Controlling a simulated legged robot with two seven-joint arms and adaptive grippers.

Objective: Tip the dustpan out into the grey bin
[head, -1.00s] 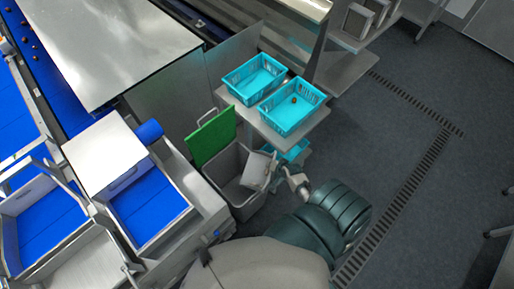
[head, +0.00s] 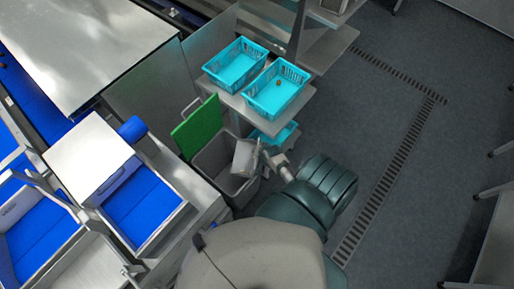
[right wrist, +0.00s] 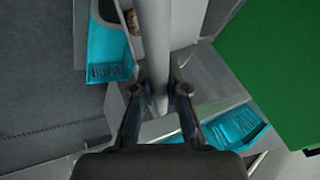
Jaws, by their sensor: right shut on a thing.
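The grey bin (head: 211,160) stands open on the floor, with its green lid (head: 197,127) raised at its back left; the lid also shows in the right wrist view (right wrist: 280,60). The light grey dustpan (head: 245,157) is steeply tilted over the right part of the bin's opening. My right gripper (head: 272,161) is right of the dustpan. In the right wrist view my right gripper (right wrist: 158,92) is shut on the dustpan's grey handle (right wrist: 157,50). My left gripper is not in view.
Two turquoise crates (head: 207,69) (head: 247,96) stand on a metal shelf (head: 296,109) behind the bin; the right one holds a small brown date. Another turquoise container (head: 284,135) is below. A metal machine with blue belts (head: 140,205) borders the left. The floor at right is clear.

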